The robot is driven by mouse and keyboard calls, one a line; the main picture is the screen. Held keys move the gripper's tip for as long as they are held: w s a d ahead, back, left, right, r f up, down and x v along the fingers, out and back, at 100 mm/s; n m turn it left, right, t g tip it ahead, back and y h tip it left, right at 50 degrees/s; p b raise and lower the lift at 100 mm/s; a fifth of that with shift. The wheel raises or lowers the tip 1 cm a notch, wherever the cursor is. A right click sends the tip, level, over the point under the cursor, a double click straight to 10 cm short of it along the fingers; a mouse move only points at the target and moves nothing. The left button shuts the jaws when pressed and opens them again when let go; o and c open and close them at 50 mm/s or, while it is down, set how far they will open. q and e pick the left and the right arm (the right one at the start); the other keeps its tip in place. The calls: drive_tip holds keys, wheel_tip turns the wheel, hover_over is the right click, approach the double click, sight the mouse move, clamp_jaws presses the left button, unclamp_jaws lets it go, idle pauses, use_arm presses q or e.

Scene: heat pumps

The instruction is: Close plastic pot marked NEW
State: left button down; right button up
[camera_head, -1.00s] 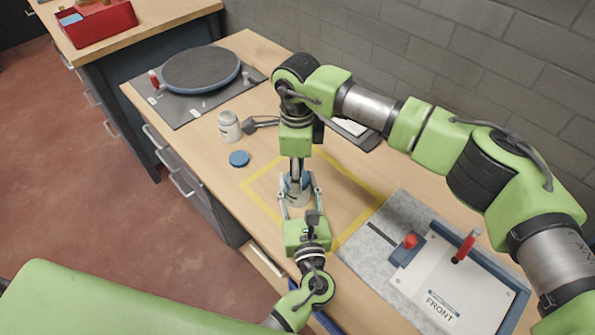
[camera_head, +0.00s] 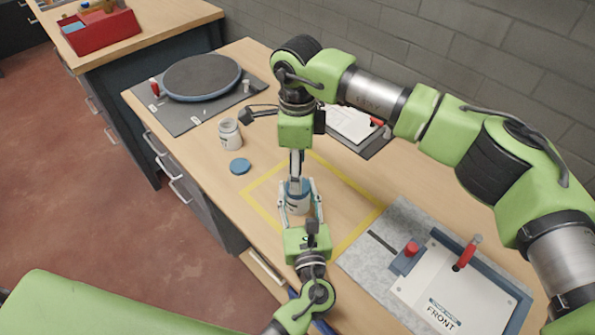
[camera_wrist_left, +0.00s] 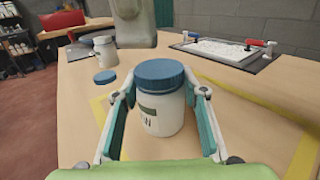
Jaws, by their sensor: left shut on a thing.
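My left gripper (camera_head: 299,193) is shut on a white pot (camera_head: 299,204), with one finger on each side. In the left wrist view the pot (camera_wrist_left: 163,115) stands upright between the fingers, inside the yellow-taped square. A blue lid (camera_wrist_left: 160,74) sits level on its top. Its label is turned partly away, and only the end of its lettering, like a W, shows. My right gripper (camera_head: 297,168) points down above and behind the lid; its fingers overlap in the head view, so its opening is unclear.
A second white pot (camera_head: 230,134) stands open-topped at the left, with a loose blue lid (camera_head: 239,166) near it. A round dark turntable (camera_head: 202,77) is at the back left. A FRONT-marked board fixture (camera_head: 455,285) is at the right.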

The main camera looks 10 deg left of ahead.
sight(298, 197)
drive_tip(key=shift+c, duration=0.4)
drive_tip(key=shift+w+r+n, duration=0.1)
drive_tip(key=shift+r+n, duration=0.6)
drive_tip(key=shift+n, duration=0.2)
wheel_tip(298, 197, up, 2)
drive_tip(key=n, duration=0.3)
drive_tip(key=shift+f, duration=4)
drive_tip(key=shift+c, duration=0.4)
drive_tip(key=c, duration=1)
drive_tip(key=m, duration=0.6)
drive_tip(key=shift+c, duration=0.4)
